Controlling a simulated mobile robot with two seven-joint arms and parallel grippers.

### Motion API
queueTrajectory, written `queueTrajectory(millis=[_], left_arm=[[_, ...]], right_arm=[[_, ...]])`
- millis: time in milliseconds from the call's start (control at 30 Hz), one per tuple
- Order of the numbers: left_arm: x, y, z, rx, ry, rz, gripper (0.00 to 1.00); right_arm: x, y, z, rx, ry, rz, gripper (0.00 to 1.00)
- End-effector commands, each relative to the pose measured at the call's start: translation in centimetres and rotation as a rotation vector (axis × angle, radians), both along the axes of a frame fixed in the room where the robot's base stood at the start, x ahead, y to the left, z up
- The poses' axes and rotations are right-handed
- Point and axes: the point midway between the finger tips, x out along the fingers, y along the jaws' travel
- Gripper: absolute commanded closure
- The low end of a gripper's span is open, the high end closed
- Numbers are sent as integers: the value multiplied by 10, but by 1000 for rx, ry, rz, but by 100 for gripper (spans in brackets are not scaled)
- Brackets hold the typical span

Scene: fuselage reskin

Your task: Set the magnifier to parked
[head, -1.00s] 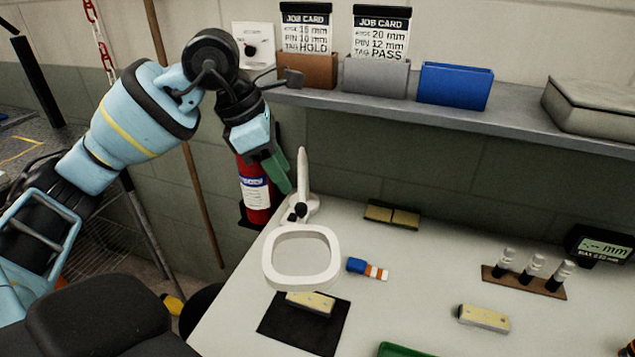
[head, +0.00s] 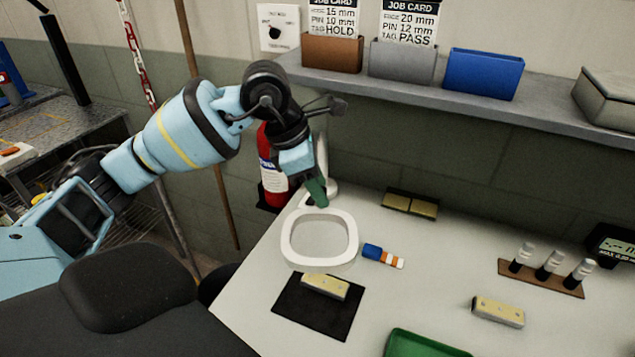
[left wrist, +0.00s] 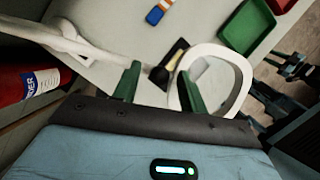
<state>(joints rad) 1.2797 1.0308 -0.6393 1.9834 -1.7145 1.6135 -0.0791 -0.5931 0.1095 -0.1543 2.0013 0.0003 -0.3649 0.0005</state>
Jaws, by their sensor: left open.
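The magnifier (head: 287,239) is a white rounded-square ring on a pale arm that rises from a base at the back left of the white table. In the left wrist view its ring (left wrist: 243,78) is at the right and its pale arm (left wrist: 95,47) runs in from the left. My left gripper (head: 318,200) has green fingers and is just behind the ring, covering part of the magnifier's arm. My right gripper is not in view.
A black mat (head: 300,318) with a beige block (head: 325,287) lies below the ring. A blue, white and orange item (head: 383,256) lies to its right. A fire extinguisher (head: 272,172) stands behind my left forearm. A shelf (head: 440,92) with bins overhangs the back.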

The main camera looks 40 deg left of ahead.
Motion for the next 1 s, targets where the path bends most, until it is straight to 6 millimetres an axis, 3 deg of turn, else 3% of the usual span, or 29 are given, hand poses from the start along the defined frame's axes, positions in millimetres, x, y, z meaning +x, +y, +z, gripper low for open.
queueTrajectory(millis=[200,533,767,1000], left_arm=[[0,0,0,0,0,0,58],[0,0,0,0,-1,0,100],[1,-1,1,0,-1,4,100],[17,-22,2,-2,-2,100,100]], right_arm=[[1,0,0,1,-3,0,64],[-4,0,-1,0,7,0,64],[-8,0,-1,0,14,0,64],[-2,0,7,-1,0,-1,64]])
